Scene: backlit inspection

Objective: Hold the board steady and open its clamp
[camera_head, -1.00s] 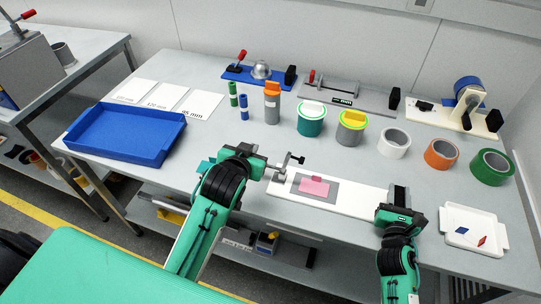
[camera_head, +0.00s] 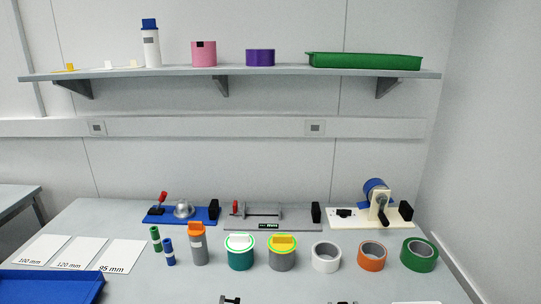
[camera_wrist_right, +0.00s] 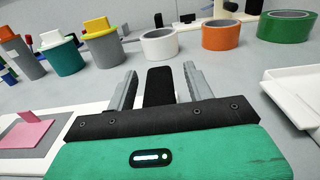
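In the right wrist view, part of the white board (camera_wrist_right: 88,109) lies at the left, with a grey plate and a pink card (camera_wrist_right: 28,132) on it. My right gripper (camera_wrist_right: 160,72) has its two grey fingers apart. A black upright block (camera_wrist_right: 159,90) stands between them, with a narrow gap visible on each side. In the head view only a small dark tip (camera_head: 230,300), apparently the clamp's top, shows at the bottom edge. The rest of the board and clamp is below that view. My left gripper is in neither current view.
Behind are a white tape roll (camera_head: 326,257), an orange one (camera_head: 372,256) and a green one (camera_head: 419,254), several canisters, and three other fixtures such as the blue one (camera_head: 209,214). A blue tray (camera_head: 50,288) is at left. A white tray (camera_wrist_right: 292,95) sits right of my right gripper.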

